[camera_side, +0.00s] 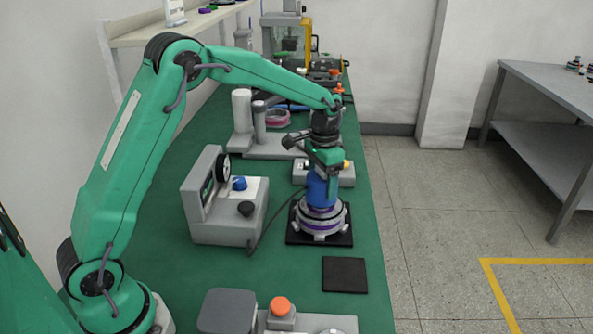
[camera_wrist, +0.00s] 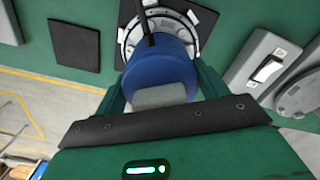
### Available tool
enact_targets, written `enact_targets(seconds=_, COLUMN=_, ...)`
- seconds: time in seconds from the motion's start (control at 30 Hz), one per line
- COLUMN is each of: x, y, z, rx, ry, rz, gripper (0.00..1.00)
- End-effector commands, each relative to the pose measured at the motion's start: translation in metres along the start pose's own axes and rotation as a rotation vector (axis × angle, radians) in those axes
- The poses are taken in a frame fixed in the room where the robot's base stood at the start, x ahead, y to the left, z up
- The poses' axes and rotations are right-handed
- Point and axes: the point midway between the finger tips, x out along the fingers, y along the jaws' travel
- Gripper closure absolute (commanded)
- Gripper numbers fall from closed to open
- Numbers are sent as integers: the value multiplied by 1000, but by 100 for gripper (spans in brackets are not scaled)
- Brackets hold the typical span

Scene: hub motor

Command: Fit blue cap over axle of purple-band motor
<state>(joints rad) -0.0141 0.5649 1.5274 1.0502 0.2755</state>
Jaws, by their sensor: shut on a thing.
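The blue cap (camera_side: 319,190) is held in my gripper (camera_side: 321,175), which points down over the motor. The motor (camera_side: 320,222) is a grey round hub with a purple band, standing on a black square pad (camera_side: 338,240). In the side view the cap is upright and directly above the hub, at or very close to its top; I cannot tell whether they touch. In the wrist view the cap (camera_wrist: 160,72) sits between my two fingers (camera_wrist: 160,90), with the hub (camera_wrist: 185,14) partly hidden behind it. The axle is not clearly visible.
An empty black pad (camera_side: 345,274) lies in front of the motor. A grey gauge box (camera_side: 222,207) stands to the left, its cable running towards the motor's pad. An orange-knobbed unit (camera_side: 281,306) is at the front.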

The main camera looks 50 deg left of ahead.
Motion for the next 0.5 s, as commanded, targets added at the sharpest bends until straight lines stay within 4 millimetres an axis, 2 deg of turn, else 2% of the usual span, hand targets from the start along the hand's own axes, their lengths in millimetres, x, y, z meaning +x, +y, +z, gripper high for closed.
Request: enact_targets(seconds=0.5, x=16, y=0, z=0, rx=0, ry=1, rz=0, gripper=54)
